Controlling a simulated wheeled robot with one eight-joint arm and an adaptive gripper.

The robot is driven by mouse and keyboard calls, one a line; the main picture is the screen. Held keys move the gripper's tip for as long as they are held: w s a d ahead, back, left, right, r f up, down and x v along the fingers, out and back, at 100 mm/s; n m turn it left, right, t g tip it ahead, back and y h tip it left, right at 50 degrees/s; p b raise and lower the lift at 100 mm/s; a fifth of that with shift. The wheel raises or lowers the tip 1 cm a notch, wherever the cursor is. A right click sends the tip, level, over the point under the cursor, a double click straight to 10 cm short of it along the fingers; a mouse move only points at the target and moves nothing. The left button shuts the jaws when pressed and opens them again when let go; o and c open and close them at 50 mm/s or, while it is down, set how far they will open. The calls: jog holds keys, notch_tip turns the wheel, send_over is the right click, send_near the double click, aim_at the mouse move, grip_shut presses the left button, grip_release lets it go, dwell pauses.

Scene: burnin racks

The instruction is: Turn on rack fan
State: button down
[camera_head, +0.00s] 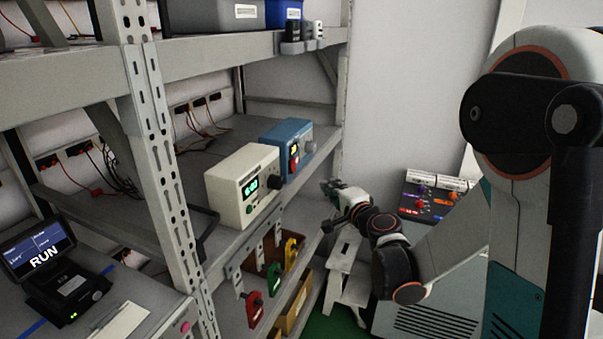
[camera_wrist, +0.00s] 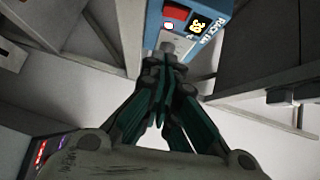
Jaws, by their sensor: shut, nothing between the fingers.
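The rack fan unit is a blue box (camera_head: 285,136) on the middle rack shelf, right of a cream box. Its front has a red part (camera_head: 294,163), a small yellow display and a grey knob (camera_head: 309,147). In the wrist view the blue box (camera_wrist: 218,8) shows at the top, with a red switch (camera_wrist: 176,12), a yellow fan-like symbol (camera_wrist: 198,25) and partly readable "RACK" lettering. My gripper (camera_wrist: 166,52) is shut and empty, its tips just below the switch in the picture. They hide the lower front; I cannot tell if they touch it. In the head view my gripper (camera_head: 332,188) is below right of the box.
The cream box (camera_head: 232,185) has a green lit display and dark knob. Red, green and yellow clamps (camera_head: 273,277) hang below the shelf edge. A white step stool (camera_head: 346,275) and a panel with coloured knobs (camera_head: 425,196) stand right. A RUN screen (camera_head: 38,250) is at left.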

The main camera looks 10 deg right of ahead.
dwell(0.3)
jog(key=b, duration=0.2)
send_near(293, 166)
jog(key=w+d+f, duration=0.2)
jog(key=w+d, duration=0.3)
jog(key=shift+w+a+b, duration=0.3)
jog(key=shift+w+a, duration=0.25)
jog(key=shift+a, duration=0.3)
jog(key=shift+w+a+b, duration=0.25)
jog(key=shift+w+a, duration=0.25)
jog(key=shift+a, duration=0.35)
jog(key=shift+f, duration=0.1)
